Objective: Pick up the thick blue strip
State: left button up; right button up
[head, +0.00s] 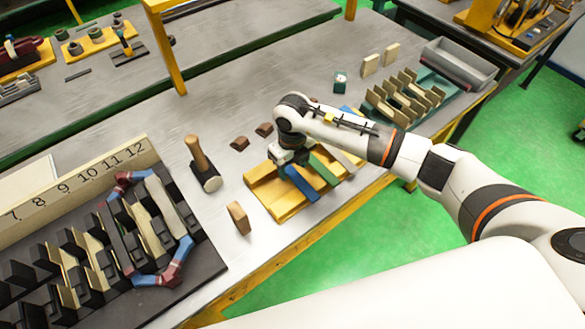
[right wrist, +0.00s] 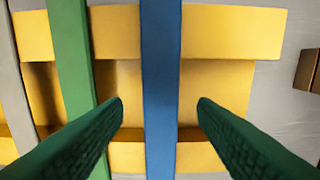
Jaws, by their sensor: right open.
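A blue strip (head: 301,182) lies across a yellow slotted rack (head: 262,185). In the right wrist view the blue strip (right wrist: 161,60) runs from top to bottom through the middle. My right gripper (right wrist: 160,108) is open and empty, with one dark green finger on each side of the blue strip and a gap on both sides. The left finger comes close to a green strip (right wrist: 72,60). The head view shows my right gripper (head: 290,165) over the rack, its fingers mostly hidden by the wrist. My left gripper is not in view.
The green strip (head: 326,164) and a pale strip (right wrist: 13,85) lie beside the blue one on the rack. A mallet (head: 205,168), a wooden wedge (head: 238,218) and small brown blocks (head: 264,129) stand nearby. The stator fixture (head: 95,250) is at left.

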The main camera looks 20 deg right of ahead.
jog(key=shift+f, duration=0.45)
jog(key=shift+c, duration=0.4)
grip_shut()
